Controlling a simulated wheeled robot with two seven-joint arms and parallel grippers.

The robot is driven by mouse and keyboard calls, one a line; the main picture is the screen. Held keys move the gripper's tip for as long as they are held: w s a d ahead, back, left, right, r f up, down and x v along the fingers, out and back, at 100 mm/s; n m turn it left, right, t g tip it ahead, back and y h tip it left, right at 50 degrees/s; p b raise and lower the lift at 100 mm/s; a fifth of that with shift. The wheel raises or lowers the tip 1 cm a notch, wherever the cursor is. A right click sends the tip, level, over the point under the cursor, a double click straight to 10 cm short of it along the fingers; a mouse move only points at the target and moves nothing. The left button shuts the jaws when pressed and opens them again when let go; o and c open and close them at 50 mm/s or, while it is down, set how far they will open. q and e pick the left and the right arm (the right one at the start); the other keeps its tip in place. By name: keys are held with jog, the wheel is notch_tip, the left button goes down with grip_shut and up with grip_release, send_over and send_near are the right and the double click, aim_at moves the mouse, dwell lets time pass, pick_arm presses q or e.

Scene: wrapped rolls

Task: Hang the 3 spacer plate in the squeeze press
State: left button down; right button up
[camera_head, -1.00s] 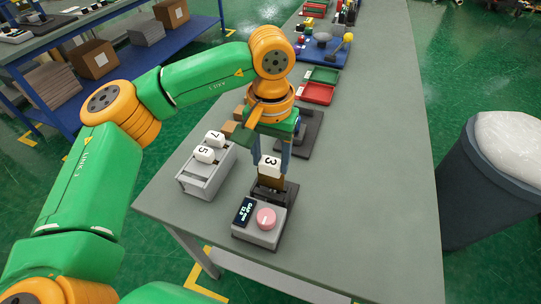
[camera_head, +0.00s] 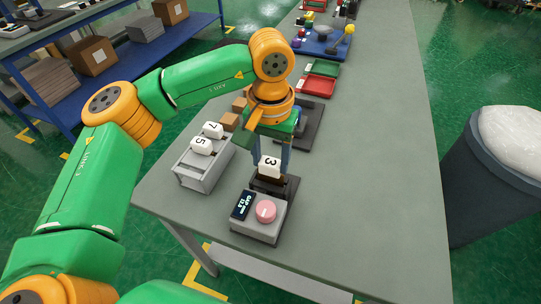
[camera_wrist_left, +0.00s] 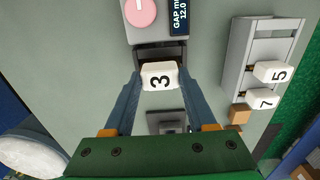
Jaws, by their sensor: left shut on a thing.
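The white plate marked 3 (camera_head: 270,166) is between the fingers of my left gripper (camera_head: 271,160), above the dark slot of the squeeze press. In the left wrist view the 3 plate (camera_wrist_left: 159,76) sits between both fingertips (camera_wrist_left: 157,78), at the press opening. The press (camera_head: 260,217) is a grey box with a pink round knob (camera_head: 265,211) and a dark display reading a gap in mm. Whether the plate rests on the press or hangs from the fingers cannot be told. My right gripper is not in view.
A grey rack (camera_head: 204,170) left of the press holds plates 5 (camera_head: 202,146) and 7 (camera_head: 213,130). Small brown boxes (camera_head: 230,121) stand behind it. Red (camera_head: 316,87) and green trays lie farther back. The table's right side is clear.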

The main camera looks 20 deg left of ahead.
pick_arm(q)
jog(key=shift+f+b, duration=1.25)
jog(key=shift+f, duration=0.45)
jog(key=shift+r, duration=0.1)
jog(key=shift+c, duration=0.6)
grip_release()
notch_tip(320, 180, up, 7)
jog(key=shift+r, duration=0.1)
